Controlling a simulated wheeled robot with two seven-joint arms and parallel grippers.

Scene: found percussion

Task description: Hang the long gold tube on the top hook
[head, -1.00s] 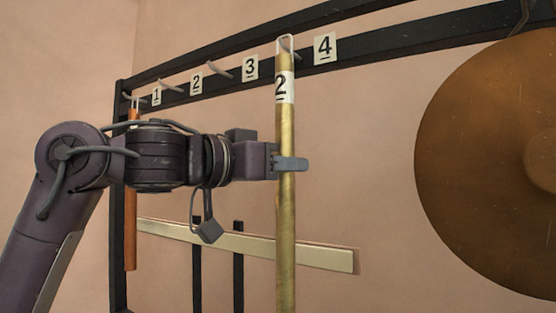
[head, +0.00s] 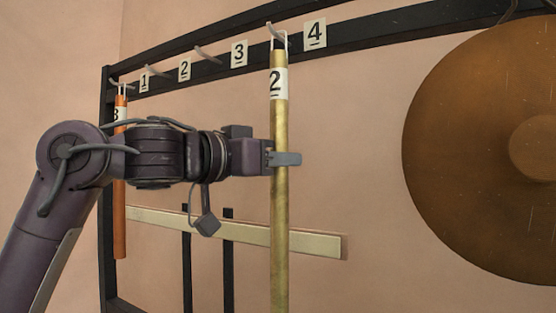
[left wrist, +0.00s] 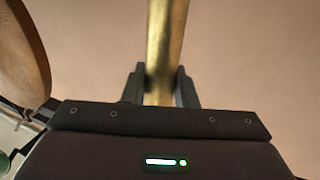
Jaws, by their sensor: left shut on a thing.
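The long gold tube (head: 280,215) hangs upright, with a white tag marked 2 near its top and a pale wire loop (head: 287,41) above. My left gripper (head: 285,159) is shut on it below the tag. In the left wrist view the tube (left wrist: 165,50) stands between both fingers (left wrist: 160,88). The hook (head: 275,32) between tags 3 and 4 on the upper dark rail overlaps the loop in the picture. I cannot tell whether the loop is around the hook or in front of it. The tube's lower end is out of frame. My right gripper is not in view.
More hooks (head: 206,55) line the rail to the left beside tags 1, 2 and 3. An orange tube (head: 120,215) hangs at the far left, partly behind my arm. A large bronze gong (head: 460,130) hangs at right. A pale bar (head: 235,234) crosses behind the gold tube.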

